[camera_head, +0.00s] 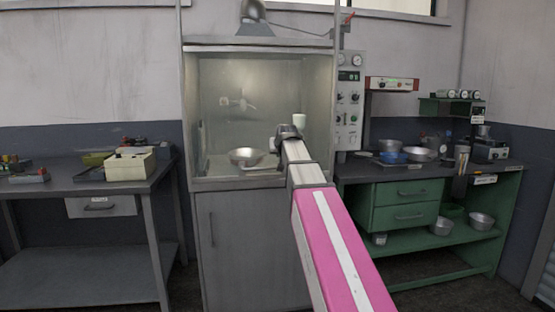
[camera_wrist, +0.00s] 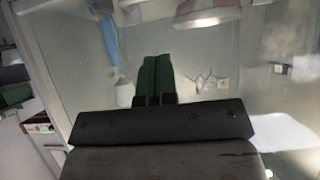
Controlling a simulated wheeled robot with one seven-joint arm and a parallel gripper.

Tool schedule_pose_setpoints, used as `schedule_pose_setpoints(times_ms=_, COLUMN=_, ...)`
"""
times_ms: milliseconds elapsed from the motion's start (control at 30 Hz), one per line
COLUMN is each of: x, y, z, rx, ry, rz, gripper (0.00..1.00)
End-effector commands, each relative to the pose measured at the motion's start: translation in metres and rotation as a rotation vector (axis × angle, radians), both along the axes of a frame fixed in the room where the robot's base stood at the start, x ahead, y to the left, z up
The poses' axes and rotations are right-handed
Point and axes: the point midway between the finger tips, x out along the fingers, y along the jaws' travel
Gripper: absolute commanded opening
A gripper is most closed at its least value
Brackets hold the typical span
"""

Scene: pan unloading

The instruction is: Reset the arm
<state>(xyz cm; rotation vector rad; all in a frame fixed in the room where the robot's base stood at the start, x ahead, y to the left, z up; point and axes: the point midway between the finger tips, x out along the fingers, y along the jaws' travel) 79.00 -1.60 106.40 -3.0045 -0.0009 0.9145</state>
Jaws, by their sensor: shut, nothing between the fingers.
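My arm reaches from the lower right in the head view into the open fume hood (camera_head: 190,120). Its dark end, my gripper (camera_head: 287,132), is in front of the hood's opening, and its fingertips are hard to make out there. In the wrist view the two green fingers of my gripper (camera_wrist: 155,80) are together, with nothing seen between them. A metal pan (camera_head: 246,156) sits on the hood floor, left of my gripper and apart from it.
A white cup-like thing (camera_head: 299,120) shows just beyond my wrist. The hood's side posts and control panel (camera_head: 349,105) are close on the right. A green bench (camera_head: 405,205) with pans stands right, and a grey table (camera_head: 75,187) with a cream box (camera_head: 130,165) stands left.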

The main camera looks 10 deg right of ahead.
Motion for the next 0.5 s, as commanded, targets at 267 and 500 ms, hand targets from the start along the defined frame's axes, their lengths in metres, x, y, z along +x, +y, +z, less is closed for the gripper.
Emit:
schedule_pose_setpoints(times_ms=267, x=-0.032, y=0.000, z=0.021, rx=0.000, ry=-0.001, rz=0.000, gripper=0.00)
schedule_pose_setpoints(times_ms=500, x=-0.040, y=0.001, z=-0.002, rx=0.001, ry=0.037, rz=0.001, gripper=0.00)
